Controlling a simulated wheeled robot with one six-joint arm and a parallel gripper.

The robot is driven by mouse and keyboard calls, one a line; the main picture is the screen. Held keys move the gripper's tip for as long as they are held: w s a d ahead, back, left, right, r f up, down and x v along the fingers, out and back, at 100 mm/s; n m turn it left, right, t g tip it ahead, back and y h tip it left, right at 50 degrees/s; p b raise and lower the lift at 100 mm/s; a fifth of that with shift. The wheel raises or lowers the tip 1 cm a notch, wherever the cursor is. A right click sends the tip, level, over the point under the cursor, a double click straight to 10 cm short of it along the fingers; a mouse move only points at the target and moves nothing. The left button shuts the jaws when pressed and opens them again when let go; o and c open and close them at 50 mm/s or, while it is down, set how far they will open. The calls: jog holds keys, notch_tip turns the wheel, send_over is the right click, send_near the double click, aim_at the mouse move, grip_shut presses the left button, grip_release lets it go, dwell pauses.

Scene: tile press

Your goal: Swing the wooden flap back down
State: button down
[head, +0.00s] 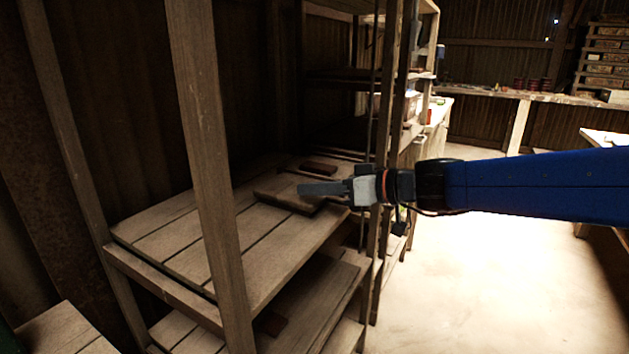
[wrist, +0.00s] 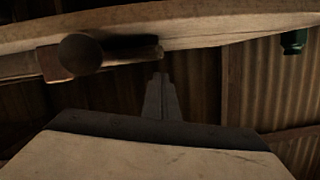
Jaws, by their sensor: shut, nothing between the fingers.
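A low wooden piece (head: 276,201) lies on the slatted shelf, partly hidden behind my gripper; it looks like the tile press with its flap, but I cannot make out the flap apart from its base or its angle. A small reddish-brown block (head: 319,167) lies just behind it. My gripper (head: 302,189) is shut and empty, pointing left in front of or above the wooden piece; contact cannot be told. In the wrist view, my closed fingers (wrist: 158,77) point toward a pale wooden board (wrist: 215,30) with a round-ended wooden part (wrist: 81,54) beside it.
A wooden post (head: 205,150) stands at the shelf's front left, and more uprights stand close behind my wrist. A lower shelf (head: 320,290) lies beneath. Open floor (head: 490,270) is at right. A dark green object (wrist: 293,42) shows at the wrist view's upper right.

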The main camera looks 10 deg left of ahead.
jog(key=shift+s+f, duration=0.15)
jog(key=shift+f, duration=0.65)
jog(key=shift+f, duration=0.3)
